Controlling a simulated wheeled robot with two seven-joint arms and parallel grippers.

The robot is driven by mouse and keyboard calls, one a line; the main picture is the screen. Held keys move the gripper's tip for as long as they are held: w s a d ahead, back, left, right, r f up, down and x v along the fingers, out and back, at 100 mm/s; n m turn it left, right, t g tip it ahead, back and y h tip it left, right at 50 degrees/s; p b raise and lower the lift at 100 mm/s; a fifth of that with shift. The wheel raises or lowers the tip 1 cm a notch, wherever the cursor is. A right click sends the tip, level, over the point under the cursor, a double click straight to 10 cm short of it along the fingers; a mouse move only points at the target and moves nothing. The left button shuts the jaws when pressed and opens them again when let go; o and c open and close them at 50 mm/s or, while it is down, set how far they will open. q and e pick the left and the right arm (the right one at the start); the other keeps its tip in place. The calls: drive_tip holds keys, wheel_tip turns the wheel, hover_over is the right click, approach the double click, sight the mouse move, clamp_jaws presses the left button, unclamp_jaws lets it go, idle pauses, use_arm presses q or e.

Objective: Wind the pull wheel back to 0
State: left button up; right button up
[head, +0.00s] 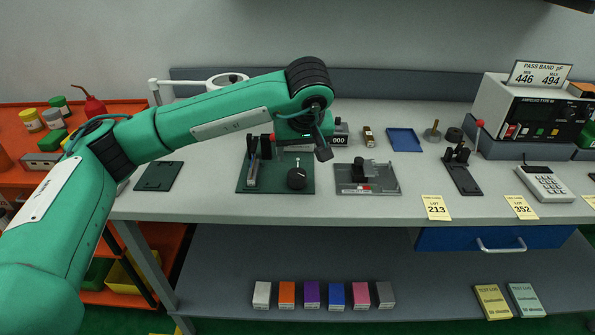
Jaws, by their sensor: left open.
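A dark green base plate (272,187) lies on the bench and carries a black upright holder (252,170) at its left. A round black wheel (297,178) with a thin upright pin and pale tip is at its right front; I take it to be the pull wheel. A small counter (338,139) behind appears to read 000. My left gripper (322,147) is open, hanging above and behind the wheel, apart from it. My wrist and gripper hide part of the device's back. My right gripper is not in view.
A grey fixture (367,179) stands close right of the green plate, with a blue tray (404,139) behind it. A dark flat pad (158,176) lies left. A lever press (462,165) and keypad (544,183) stand farther right. The bench front is mostly clear.

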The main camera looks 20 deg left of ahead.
sight(297, 174)
use_arm(q)
drive_tip(key=x, duration=0.9)
drive_tip(key=shift+w+a+f+p, duration=0.1)
drive_tip(key=shift+f+p, duration=0.25)
drive_tip(key=shift+f, duration=0.05)
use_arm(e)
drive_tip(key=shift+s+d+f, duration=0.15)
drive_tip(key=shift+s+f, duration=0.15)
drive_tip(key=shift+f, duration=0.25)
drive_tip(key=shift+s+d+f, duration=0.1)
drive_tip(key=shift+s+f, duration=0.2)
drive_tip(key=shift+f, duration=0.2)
use_arm(q)
drive_tip(key=shift+c, duration=0.2)
drive_tip(key=c, duration=0.9)
